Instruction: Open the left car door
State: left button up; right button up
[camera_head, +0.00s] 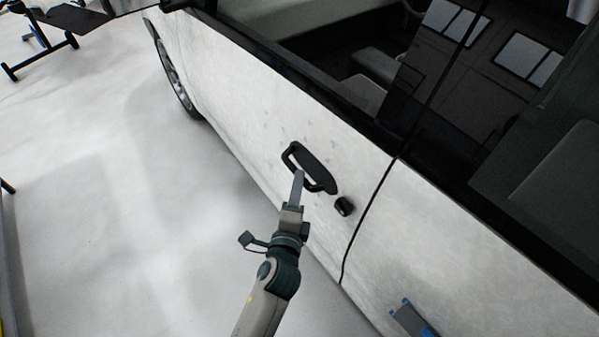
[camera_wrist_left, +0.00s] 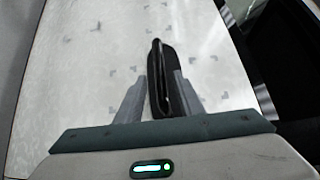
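The car door (camera_head: 260,110) is a pale, mottled panel and looks closed, flush with the panel behind its seam. Its black handle (camera_head: 318,172) sits near that seam, with a small black lock piece (camera_head: 345,206) beside it. My left gripper (camera_head: 298,178) is at the handle, its fingers seen edge-on in the head view. In the left wrist view the two grey fingers stand apart, one on each side of the black handle (camera_wrist_left: 158,72). A gap shows at the left finger; whether the right finger touches the handle is unclear. My right gripper is not in view.
The rear panel (camera_head: 450,230) continues right of the seam, with a small grey and blue item (camera_head: 412,319) on it. A dark stand (camera_head: 60,25) is at the top left. The pale floor (camera_head: 110,190) left of the car is mostly clear.

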pick_arm(q)
jog(key=shift+w+d+f, duration=0.15)
jog(key=shift+w, duration=0.9)
jog(key=shift+w+d+f, duration=0.1)
jog(key=shift+w+d, duration=0.05)
jog(key=shift+w, duration=0.9)
jog(key=shift+p, duration=0.3)
grip_shut()
